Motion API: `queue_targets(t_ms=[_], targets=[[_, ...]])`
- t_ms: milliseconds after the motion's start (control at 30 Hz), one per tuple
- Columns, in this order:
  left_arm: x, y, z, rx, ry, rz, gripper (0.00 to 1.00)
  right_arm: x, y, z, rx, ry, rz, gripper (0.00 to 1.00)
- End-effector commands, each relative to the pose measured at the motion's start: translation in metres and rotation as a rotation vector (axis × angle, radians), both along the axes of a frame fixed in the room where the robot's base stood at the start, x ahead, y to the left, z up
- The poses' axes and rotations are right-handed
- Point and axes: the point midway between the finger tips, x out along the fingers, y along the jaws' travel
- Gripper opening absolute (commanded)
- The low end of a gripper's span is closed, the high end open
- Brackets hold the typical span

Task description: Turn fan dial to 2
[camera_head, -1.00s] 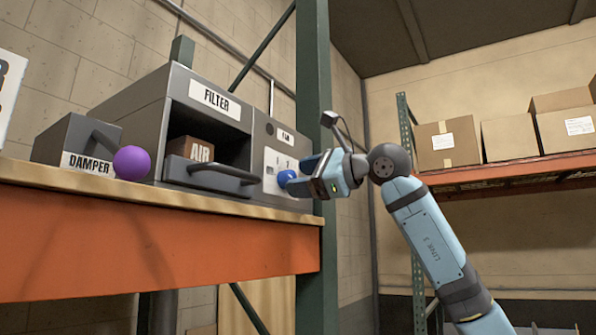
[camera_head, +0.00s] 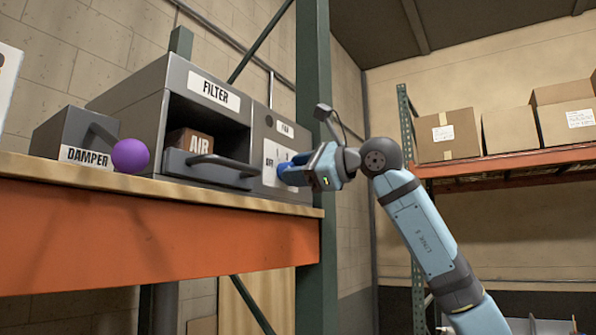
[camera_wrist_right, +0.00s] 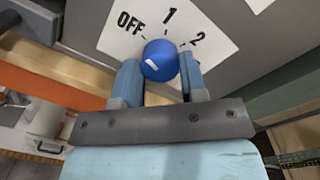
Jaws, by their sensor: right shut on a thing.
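The fan dial (camera_wrist_right: 160,60) is a round blue knob on a white plate (camera_wrist_right: 215,20) marked OFF, 1 and 2 in the right wrist view. A short white mark shows on the knob's face; which label it points to is hard to tell. My right gripper (camera_wrist_right: 160,78) is shut on the dial, with one finger on each side. In the head view the right gripper (camera_head: 292,172) reaches the plate from the right and hides most of the dial. The fan panel (camera_head: 263,125) is the right part of the grey unit. My left gripper is not in view.
Left of the fan panel are the open filter bay with a handled drawer (camera_head: 212,172) and an AIR box (camera_head: 190,142). A damper box (camera_head: 75,140) and purple ball (camera_head: 130,155) are farther left. A green post (camera_head: 316,90) stands close behind my right gripper.

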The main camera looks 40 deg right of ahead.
Motion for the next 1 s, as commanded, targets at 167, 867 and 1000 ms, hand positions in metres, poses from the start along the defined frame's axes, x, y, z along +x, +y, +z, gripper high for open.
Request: queue_targets(t_ms=[167,867,1000], targets=[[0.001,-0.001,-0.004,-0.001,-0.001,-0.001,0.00,0.000,0.000,-0.001,0.076,0.032,0.000,0.15],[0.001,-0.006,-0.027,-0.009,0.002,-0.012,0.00,0.000,0.000,-0.002,0.660,0.273,0.000,0.15],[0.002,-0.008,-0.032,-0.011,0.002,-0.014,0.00,0.000,0.000,-0.003,0.784,0.326,0.000,0.15]])
